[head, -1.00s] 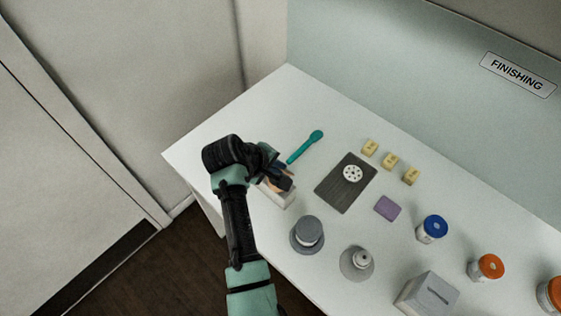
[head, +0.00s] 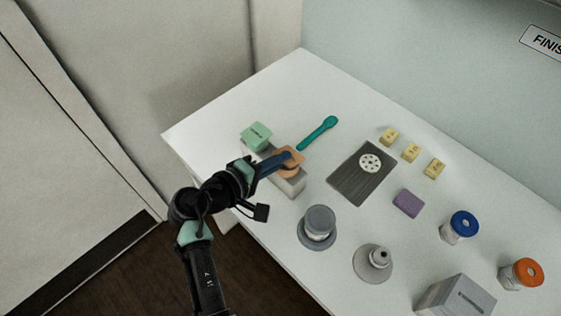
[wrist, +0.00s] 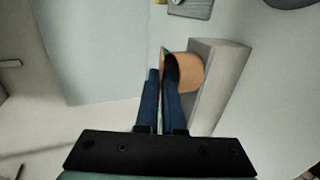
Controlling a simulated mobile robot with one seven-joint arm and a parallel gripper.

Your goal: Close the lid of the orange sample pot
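A green lidded pot (head: 256,136) stands at the block's (head: 288,184) left end. A teal spoon (head: 318,133) lies behind. Blue-lidded (head: 460,228) and orange-lidded (head: 521,273) jars stand farther right.

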